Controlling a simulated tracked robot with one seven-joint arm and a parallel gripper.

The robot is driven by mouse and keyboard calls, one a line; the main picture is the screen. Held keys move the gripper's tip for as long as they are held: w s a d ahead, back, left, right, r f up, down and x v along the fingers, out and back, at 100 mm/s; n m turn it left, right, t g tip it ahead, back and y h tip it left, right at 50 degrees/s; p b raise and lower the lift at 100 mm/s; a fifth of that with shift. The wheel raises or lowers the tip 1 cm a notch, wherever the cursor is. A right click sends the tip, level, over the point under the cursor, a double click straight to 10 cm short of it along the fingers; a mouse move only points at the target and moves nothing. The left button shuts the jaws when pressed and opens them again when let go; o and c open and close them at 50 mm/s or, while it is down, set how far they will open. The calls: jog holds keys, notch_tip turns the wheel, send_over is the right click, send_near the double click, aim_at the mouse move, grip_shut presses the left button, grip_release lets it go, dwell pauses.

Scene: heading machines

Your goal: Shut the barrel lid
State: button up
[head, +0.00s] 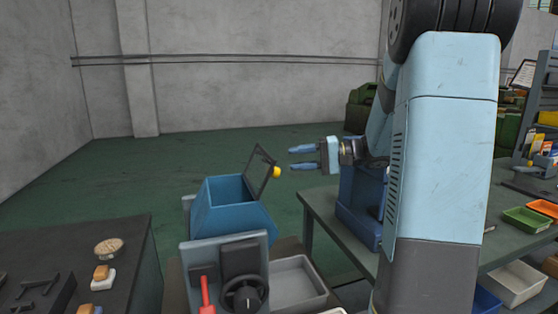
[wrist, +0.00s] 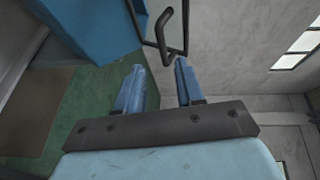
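A blue barrel (head: 232,208) sits on a grey machine. Its lid (head: 260,168) stands open, tilted up from the barrel's right side, with a dark frame and a yellow knob (head: 277,171) on its outer face. My gripper (head: 303,158) is open and empty, to the right of the lid and a little above the knob, its fingers pointing left. In the wrist view, a dark bent handle (wrist: 166,38) lies just beyond the gap between my fingertips (wrist: 159,75), apart from them. The blue barrel (wrist: 90,25) fills the upper left there.
Below the barrel are a black handwheel (head: 244,295), a red lever (head: 206,295) and a grey tray (head: 296,283). A dark bench (head: 120,240) stands at left. A green workbench (head: 325,205) with bins stands at right.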

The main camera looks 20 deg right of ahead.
jog(key=r+x, duration=0.1)
jog(key=x, duration=0.5)
jog(key=shift+a+f, duration=0.4)
jog(key=shift+a, duration=0.05)
grip_shut()
dwell(1.0)
jog(key=shift+d, duration=0.15)
